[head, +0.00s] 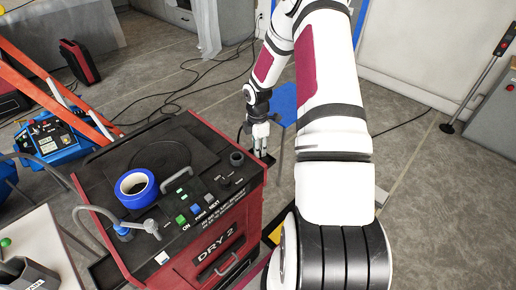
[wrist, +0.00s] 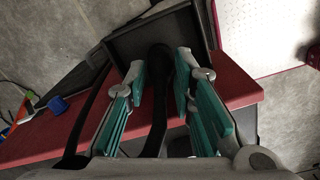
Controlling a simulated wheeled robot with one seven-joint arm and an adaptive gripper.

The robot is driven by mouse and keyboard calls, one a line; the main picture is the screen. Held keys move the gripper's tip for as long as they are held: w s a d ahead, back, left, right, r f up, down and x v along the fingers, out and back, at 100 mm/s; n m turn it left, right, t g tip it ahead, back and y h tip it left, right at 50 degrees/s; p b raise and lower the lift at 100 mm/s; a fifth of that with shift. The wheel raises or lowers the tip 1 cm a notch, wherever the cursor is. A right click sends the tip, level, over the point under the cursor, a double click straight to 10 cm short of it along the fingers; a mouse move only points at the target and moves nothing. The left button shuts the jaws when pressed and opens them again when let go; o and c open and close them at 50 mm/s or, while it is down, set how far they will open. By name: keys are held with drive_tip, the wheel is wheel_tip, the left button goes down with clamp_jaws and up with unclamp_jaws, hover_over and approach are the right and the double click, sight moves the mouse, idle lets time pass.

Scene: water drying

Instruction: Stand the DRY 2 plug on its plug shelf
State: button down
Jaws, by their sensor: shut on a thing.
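My gripper (head: 262,150) points down at the far right corner of the red DRY 2 machine (head: 232,245). In the wrist view its teal-padded fingers (wrist: 160,72) are shut on the black DRY 2 plug (wrist: 158,60), whose dark cord runs back between them toward the camera. A dark, rimmed plug shelf (wrist: 128,44) lies just beyond the fingertips. A small black part of the shelf shows beside the gripper in the head view (head: 269,160). The plug's lower end is hidden, so I cannot tell whether it touches the shelf.
A blue tape roll (head: 136,188), a handle and several buttons are on the machine's black top. A blue stool (head: 285,103) stands behind my gripper. An orange ladder (head: 45,75) and a blue case (head: 55,135) are at the left. Loose cables cross the floor.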

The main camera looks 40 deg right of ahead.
drive_tip(key=shift+f, duration=0.25)
drive_tip(key=c, duration=1.4)
unclamp_jaws()
drive_tip(key=shift+o, duration=0.2)
